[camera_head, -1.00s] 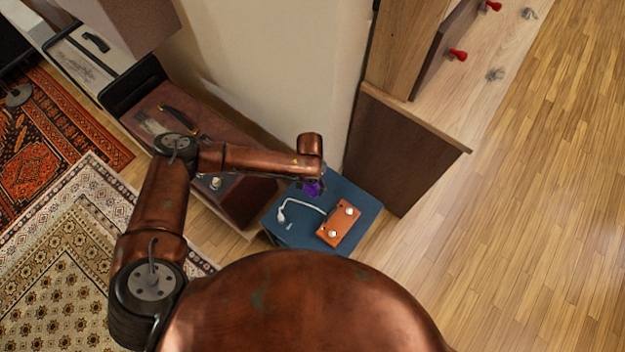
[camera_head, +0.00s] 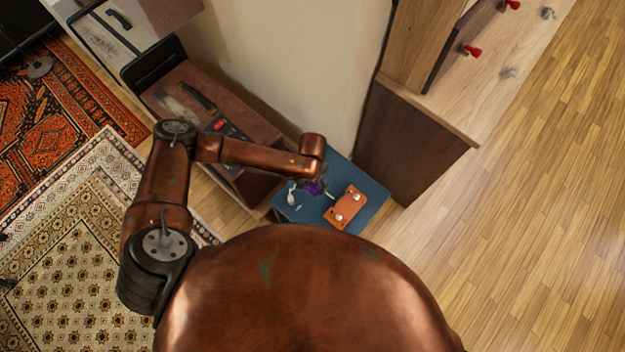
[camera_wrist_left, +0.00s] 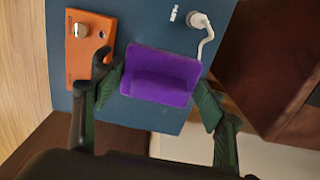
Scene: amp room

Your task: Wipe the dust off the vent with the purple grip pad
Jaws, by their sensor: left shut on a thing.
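The purple grip pad (camera_wrist_left: 160,76) sits between the fingers of my left gripper (camera_wrist_left: 158,88) in the left wrist view, and the gripper is shut on it. In the head view the pad (camera_head: 314,188) shows as a small purple patch below the end of my left arm. The left gripper (camera_head: 318,180) is over the blue box (camera_head: 372,188); whether the pad touches the box I cannot tell. I cannot make out a vent or its dust for certain. The right gripper is not in view.
An orange pedal with knobs (camera_head: 345,207) lies on the blue box, with a white cable plug (camera_head: 291,195) beside it. A brown amp case (camera_head: 215,100) stands to the left, a wooden cabinet (camera_head: 405,140) to the right. Wood floor (camera_head: 530,220) is open at right.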

